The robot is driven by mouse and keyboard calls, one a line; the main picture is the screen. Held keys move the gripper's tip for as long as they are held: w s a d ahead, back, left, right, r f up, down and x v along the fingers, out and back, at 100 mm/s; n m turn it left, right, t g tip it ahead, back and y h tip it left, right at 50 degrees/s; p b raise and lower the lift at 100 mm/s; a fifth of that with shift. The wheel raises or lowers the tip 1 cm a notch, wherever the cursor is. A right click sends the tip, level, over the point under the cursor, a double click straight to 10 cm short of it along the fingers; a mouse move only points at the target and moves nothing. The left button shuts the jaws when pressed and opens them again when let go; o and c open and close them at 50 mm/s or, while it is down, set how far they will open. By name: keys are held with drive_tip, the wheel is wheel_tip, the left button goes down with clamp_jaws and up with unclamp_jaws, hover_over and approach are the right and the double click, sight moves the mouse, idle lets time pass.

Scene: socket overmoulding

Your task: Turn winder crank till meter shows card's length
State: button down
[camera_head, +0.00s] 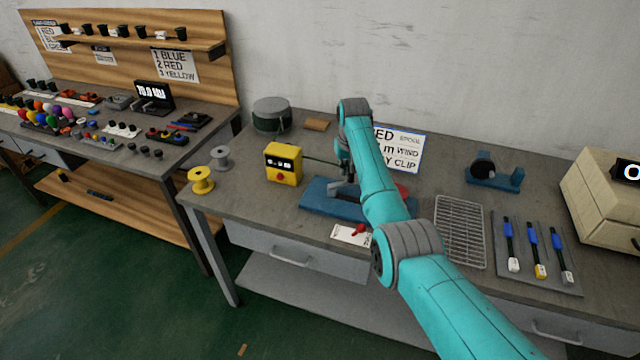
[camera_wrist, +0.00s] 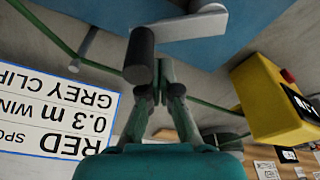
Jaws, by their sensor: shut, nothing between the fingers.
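The winder's blue base (camera_head: 335,200) stands on the bench, partly hidden behind my arm. In the wrist view, its grey crank arm (camera_wrist: 185,26) carries a dark cylindrical handle (camera_wrist: 139,52). My gripper (camera_wrist: 162,72) is shut and empty, its fingertips right beside the handle; I cannot tell whether they touch. The yellow meter (camera_head: 283,164) stands left of the winder. It also shows in the wrist view (camera_wrist: 268,98), its display too oblique to read. The card (camera_head: 402,150) behind the winder reads, upside down in the wrist view (camera_wrist: 55,115), red spool, 0.3 m, wind, grey clip.
A yellow spool (camera_head: 201,181) and a grey spool (camera_head: 221,158) stand at the bench's left end. A wire rack (camera_head: 459,231) and a tray (camera_head: 508,280) of blue-handled tools lie right of my arm. A green cable runs past the meter. A red-topped item (camera_head: 358,231) lies in front.

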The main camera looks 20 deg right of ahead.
drive_tip(key=shift+w+a+r, duration=0.1)
drive_tip(key=shift+w+a, duration=0.3)
drive_tip(key=shift+w, duration=0.1)
wheel_tip(320, 180, up, 7)
idle(0.8)
idle(0.4)
